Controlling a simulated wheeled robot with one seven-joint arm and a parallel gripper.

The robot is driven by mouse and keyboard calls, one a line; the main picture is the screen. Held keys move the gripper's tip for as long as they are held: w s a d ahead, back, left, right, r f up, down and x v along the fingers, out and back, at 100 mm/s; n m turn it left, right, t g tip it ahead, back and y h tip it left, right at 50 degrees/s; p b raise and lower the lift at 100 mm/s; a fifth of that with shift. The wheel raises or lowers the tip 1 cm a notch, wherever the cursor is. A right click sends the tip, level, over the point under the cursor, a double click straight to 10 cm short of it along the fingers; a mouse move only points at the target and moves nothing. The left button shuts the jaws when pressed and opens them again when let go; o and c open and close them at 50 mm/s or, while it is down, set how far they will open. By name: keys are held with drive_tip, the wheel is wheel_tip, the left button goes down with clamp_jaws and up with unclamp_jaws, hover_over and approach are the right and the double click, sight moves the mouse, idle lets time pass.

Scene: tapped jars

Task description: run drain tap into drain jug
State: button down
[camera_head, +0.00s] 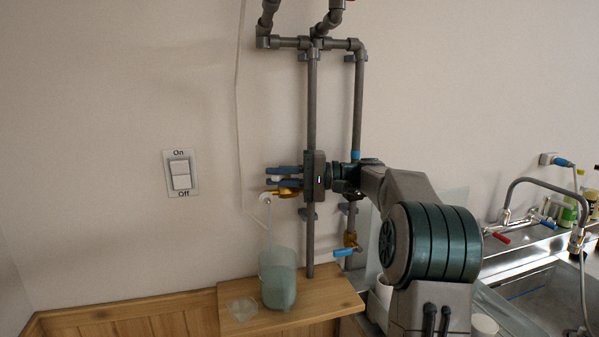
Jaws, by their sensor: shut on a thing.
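A brass tap (286,192) sits on the left grey pipe. My gripper (279,176) reaches it from the right. Its blue fingers are shut on a small pale part, seemingly the tap's handle, which they mostly hide. A translucent blue-green jug (279,281) stands upright on the wooden shelf, below and slightly left of the tap. The level in the jug cannot be made out.
A second brass tap with a blue lever (344,252) is on the right pipe. A sink (540,299) is at right; a wall switch (180,173) is at left.

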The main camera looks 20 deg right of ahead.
drive_tip(key=shift+f, duration=0.2)
drive_tip(key=c, duration=1.9)
unclamp_jaws()
drive_tip(key=o, duration=0.5)
drive_tip(key=shift+a, duration=0.2)
drive_tip(key=shift+c, duration=0.2)
drive_tip(key=shift+a, duration=0.1)
drive_tip(key=shift+d+r, duration=0.15)
drive_tip(key=shift+d, duration=0.2)
drive_tip(key=b+v, duration=0.1)
drive_tip(key=v, duration=1.2)
drive_tip(key=shift+d, duration=0.2)
clamp_jaws()
